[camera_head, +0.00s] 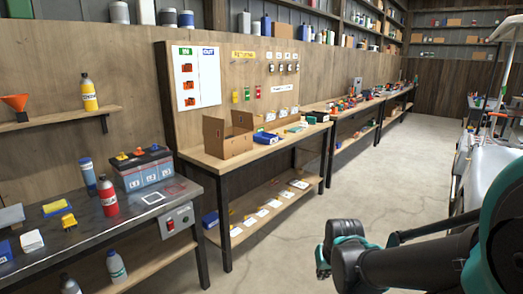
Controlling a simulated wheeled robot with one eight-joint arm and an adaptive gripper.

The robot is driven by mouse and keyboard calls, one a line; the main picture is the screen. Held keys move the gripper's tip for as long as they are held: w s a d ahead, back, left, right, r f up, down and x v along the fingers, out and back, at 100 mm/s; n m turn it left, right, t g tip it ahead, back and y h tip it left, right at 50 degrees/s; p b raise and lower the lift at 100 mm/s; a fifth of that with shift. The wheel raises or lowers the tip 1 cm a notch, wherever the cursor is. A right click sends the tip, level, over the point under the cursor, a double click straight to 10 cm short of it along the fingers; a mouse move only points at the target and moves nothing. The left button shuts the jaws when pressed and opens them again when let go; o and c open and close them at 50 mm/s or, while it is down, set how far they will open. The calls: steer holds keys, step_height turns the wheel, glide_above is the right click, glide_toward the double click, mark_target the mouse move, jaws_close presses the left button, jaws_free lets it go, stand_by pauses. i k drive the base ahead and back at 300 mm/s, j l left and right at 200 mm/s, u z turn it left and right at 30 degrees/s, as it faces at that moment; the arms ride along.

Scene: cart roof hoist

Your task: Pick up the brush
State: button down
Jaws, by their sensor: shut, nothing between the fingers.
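I cannot make out a brush for certain in the head view. Small items on the benches are too small or blurred to tell apart. My arm reaches in from the lower right, over the floor and apart from the benches.
A dark bench (120,235) at left holds a battery (146,172), a red bottle (107,197) and small items. A wooden bench (214,166) beyond holds an open cardboard box (228,138). The aisle floor (375,180) is clear. A cart (497,185) stands at right.

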mark_target(70, 224)
steer(key=u, duration=1.75)
